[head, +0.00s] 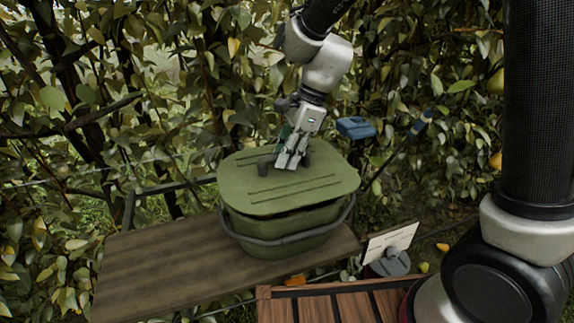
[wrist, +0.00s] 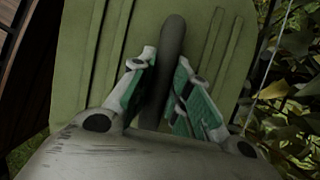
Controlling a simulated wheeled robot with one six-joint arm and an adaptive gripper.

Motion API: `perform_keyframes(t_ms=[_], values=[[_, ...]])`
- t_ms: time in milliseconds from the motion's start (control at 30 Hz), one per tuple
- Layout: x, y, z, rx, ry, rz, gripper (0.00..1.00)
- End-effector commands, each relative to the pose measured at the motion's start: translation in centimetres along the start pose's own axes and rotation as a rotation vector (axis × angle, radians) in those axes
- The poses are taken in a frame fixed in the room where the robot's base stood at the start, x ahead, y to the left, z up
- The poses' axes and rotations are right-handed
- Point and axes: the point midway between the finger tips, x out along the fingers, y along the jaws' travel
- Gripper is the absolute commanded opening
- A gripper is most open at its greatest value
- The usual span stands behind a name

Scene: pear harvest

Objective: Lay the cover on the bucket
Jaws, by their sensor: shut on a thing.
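The green cover (head: 315,187) lies over the top of the green bucket (head: 285,228), slightly tilted, with a dark gap between cover and rim at the front right. My gripper (head: 291,160) is above the middle of the cover, shut on the cover's dark handle. In the wrist view the gripper (wrist: 163,95) has its fingers on both sides of this handle (wrist: 171,45), and the ribbed cover (wrist: 85,60) fills most of the picture. The bucket's dark carrying handle hangs down across its front. The bucket's inside is hidden.
The bucket stands on a wooden plank (head: 170,258), whose left part is bare. A slatted wooden crate (head: 335,305) and a white sign (head: 391,241) are at the front right. A blue object (head: 355,127) is behind the cover. Dense foliage closes off the back.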

Motion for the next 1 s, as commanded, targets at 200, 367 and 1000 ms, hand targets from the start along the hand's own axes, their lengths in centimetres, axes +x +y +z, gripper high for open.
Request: perform_keyframes(t_ms=[200,367,1000], values=[[2.5,0.0,-1.1,0.001,0.000,0.001,0.00],[2.5,0.0,-1.0,0.000,0.000,0.000,0.00],[2.6,0.0,-1.1,0.000,0.000,0.000,0.40]])
